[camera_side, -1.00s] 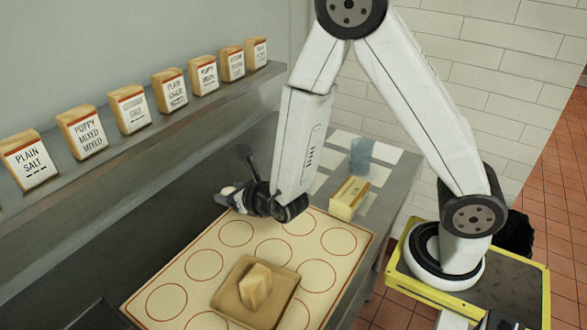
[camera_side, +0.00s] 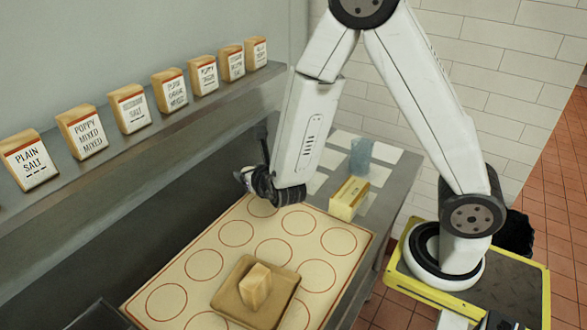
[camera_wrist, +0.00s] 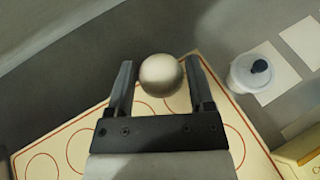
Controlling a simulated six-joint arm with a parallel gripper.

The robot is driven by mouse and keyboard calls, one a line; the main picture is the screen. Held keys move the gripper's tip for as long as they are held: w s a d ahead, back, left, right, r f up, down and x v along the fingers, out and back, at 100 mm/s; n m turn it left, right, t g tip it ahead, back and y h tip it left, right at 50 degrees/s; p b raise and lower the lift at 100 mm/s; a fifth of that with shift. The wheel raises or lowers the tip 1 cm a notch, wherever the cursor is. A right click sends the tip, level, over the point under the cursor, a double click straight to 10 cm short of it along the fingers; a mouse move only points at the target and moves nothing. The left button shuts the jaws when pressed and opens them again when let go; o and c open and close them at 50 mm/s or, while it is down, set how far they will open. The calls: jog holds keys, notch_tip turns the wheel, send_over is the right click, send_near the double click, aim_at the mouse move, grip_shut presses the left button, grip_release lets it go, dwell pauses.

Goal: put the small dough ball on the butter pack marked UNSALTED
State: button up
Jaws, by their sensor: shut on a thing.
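The small dough ball (camera_wrist: 162,75) is pale and round, held between the two fingers of my gripper (camera_wrist: 160,88) in the wrist view. In the side view my gripper (camera_side: 246,174) is above the far end of the mat, left of a yellow butter pack (camera_side: 349,198); the ball is hard to make out there. The pack lies by the mat's far right corner, and a corner of it shows in the wrist view (camera_wrist: 302,152) at lower right. Its lettering is too small to read. I cannot tell whether it says UNSALTED.
A cream mat with red circles (camera_side: 204,265) covers the counter. On it a tan tray (camera_side: 229,294) bears a tan block (camera_side: 255,285). A bluish cup (camera_side: 361,155) and pale squares lie beyond the butter. Several labelled bags, such as PLAIN SALT (camera_side: 30,162), line the wall shelf.

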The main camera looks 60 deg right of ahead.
jog(key=s+d+r+m+g+h, duration=0.2)
jog(key=s+d+m+g+h, duration=0.55)
jog(key=d, duration=0.45)
jog(key=s+d+m+g, duration=0.2)
jog(key=s+m+g, duration=0.8)
jog(key=s, duration=0.1)
jog(key=shift+d+r+y, duration=0.25)
jog(key=shift+d+y, duration=0.1)
jog(key=shift+d, duration=0.05)
send_over(348, 191)
jog(key=shift+t, duration=0.25)
jog(key=shift+f, duration=2.2)
jog(key=shift+f, duration=0.1)
jog(key=shift+f, duration=1.7)
jog(key=shift+f, duration=0.15)
